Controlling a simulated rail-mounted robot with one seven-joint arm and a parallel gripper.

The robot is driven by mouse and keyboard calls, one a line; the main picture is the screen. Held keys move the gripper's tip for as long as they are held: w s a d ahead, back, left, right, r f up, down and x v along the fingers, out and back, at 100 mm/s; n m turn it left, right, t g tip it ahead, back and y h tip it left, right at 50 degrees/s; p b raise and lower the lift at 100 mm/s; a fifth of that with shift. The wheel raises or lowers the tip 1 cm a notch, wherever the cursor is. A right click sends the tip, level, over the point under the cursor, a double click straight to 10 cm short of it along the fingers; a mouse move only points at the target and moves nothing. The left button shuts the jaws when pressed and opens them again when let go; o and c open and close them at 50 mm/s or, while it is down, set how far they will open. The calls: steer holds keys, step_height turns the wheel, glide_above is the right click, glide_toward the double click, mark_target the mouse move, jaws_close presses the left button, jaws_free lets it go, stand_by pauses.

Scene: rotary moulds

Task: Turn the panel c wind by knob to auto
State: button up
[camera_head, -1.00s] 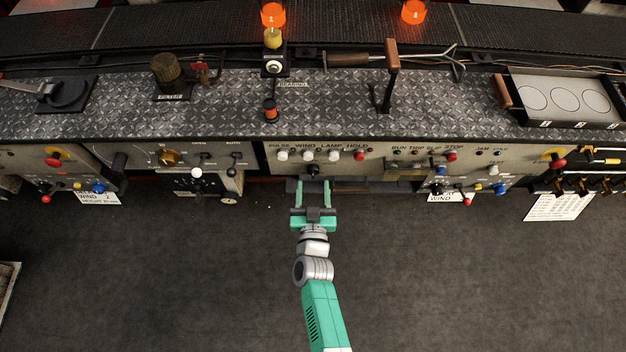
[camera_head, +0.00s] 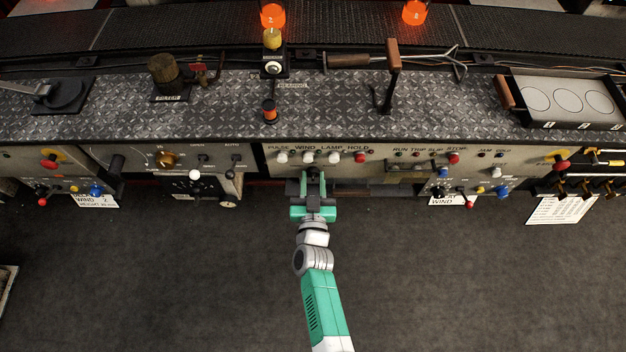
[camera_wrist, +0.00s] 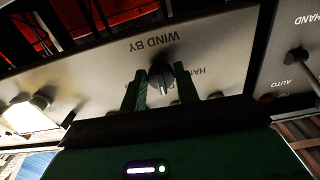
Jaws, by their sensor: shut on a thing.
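The wind by knob (camera_wrist: 161,76) is dark and round with a pale pointer mark. It sits on a grey panel under the upside-down words "WIND BY" in the wrist view. My gripper (camera_head: 313,180) has its green fingers on both sides of the knob, shut on it, against the middle panel. The label under the knob is partly hidden by a finger; only "HAND" letters show at its right. Which setting the pointer is on I cannot tell. The knob's dark top also shows in the head view (camera_head: 312,172).
A row of white buttons (camera_head: 308,158) and a red button (camera_head: 360,158) is above the knob. The dark floor (camera_head: 180,280) in front of the panels is clear.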

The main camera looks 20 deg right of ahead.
steer(key=shift+w+a+r+m+b, duration=0.1)
steer(key=shift+m+b, duration=0.5)
steer(key=shift+m, duration=1.55)
steer(key=shift+a+m+b, duration=0.1)
steer(key=shift+m+b, duration=0.45)
steer(key=shift+m, duration=1.6)
steer(key=o, duration=1)
steer(key=shift+c, duration=0.2)
steer(key=p+v, duration=0.3)
steer(key=v, duration=0.5)
